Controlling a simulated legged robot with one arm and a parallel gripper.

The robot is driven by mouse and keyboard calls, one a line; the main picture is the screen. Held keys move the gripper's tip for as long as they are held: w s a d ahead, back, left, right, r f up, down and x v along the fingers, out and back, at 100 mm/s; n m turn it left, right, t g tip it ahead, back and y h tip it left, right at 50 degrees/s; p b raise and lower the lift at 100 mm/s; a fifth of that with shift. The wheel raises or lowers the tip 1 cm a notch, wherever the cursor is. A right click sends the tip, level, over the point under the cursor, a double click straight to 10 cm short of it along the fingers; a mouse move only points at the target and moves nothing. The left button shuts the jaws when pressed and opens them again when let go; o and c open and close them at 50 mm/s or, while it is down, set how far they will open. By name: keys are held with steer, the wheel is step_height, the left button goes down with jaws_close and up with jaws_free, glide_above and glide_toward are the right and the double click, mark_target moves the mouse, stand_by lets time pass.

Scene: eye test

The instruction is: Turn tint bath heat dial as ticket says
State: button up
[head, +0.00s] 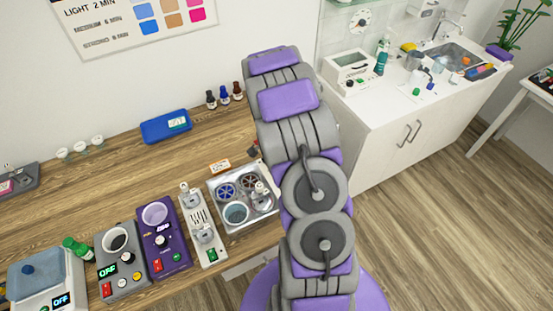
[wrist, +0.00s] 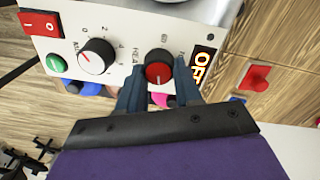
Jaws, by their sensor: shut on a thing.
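In the wrist view my gripper (wrist: 160,82) is shut on the heat dial (wrist: 158,66), a black knob with a red cap, one finger on each side. The dial's pointer is not clear to me. It sits on a white panel (wrist: 120,22) with lettering that partly reads HEAT. A second black knob (wrist: 97,57) with a number scale is to the left. In the head view my arm hides the gripper and dial. A steel unit with several round pots (head: 213,192) stands beside my arm; I cannot tell whether it bears this panel.
On the panel are a red switch (wrist: 38,22) and a green button (wrist: 55,63). A wall chart (head: 120,38) lists light, medium and strong with minutes. A small card (head: 219,166) stands behind the pots, its text unreadable. Other devices, including a purple one (head: 165,245), crowd the bench's left.

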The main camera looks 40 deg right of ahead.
steer(key=shift+s+a+f+m, duration=0.1)
steer(key=shift+s+m, duration=0.05)
steer(key=shift+m, duration=0.4)
steer(key=shift+s+a+f+m, duration=0.1)
steer(key=shift+m, duration=0.45)
steer(key=o, duration=0.6)
steer(key=shift+w, duration=0.1)
steer(key=o, duration=0.4)
steer(key=shift+w+a+r, duration=0.15)
steer(key=shift+a, duration=0.1)
steer(key=shift+o, duration=0.2)
steer(key=shift+d+p, duration=0.1)
steer(key=shift+p, duration=0.2)
steer(key=shift+r, duration=0.1)
